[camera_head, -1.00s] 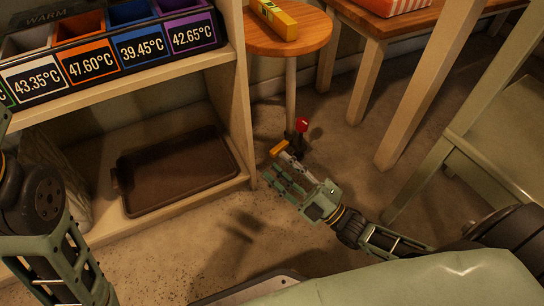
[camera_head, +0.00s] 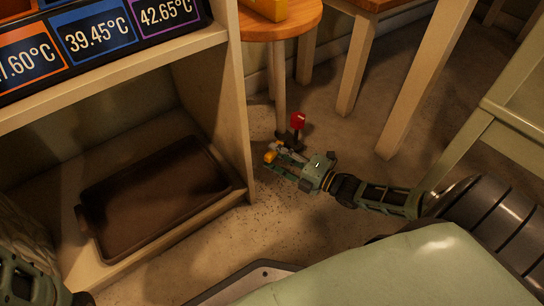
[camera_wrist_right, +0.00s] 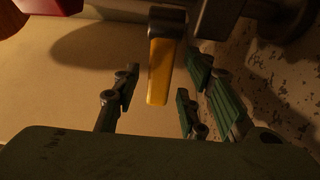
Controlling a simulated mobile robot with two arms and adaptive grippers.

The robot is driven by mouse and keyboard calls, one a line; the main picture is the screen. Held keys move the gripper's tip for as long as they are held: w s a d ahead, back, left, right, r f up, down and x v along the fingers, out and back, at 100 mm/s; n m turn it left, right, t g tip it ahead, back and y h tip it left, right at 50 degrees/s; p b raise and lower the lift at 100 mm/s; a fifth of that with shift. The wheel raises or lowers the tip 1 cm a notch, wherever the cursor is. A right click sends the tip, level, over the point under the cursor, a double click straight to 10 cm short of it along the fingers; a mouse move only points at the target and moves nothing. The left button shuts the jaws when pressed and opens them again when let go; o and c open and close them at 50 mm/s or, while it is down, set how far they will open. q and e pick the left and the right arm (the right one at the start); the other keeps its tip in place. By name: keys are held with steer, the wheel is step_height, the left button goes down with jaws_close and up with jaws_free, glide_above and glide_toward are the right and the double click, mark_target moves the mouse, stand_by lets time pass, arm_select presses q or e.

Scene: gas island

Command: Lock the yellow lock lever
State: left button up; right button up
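The yellow lock lever (camera_head: 270,156) is low near the floor, beside the foot of the round stool. In the right wrist view the lever (camera_wrist_right: 159,70) is a flat yellow bar on a dark mount, pointing toward my palm. My right gripper (camera_head: 277,168) is at the lever in the head view. In the right wrist view my right gripper (camera_wrist_right: 155,100) is open, with fingers on both sides of the lever; I see no clear contact. Only part of my left arm shows at the lower left; its gripper is not in view.
A red knob (camera_head: 298,120) stands just behind the lever and also shows at the wrist view's top left (camera_wrist_right: 50,5). A shelf unit (camera_head: 235,100) with a brown tray (camera_head: 90,222) is to the left. The wooden stool (camera_head: 290,25) and table legs stand behind.

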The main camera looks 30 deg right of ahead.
steer(key=shift+x, duration=0.85)
steer(key=shift+c, duration=0.4)
jaws_close()
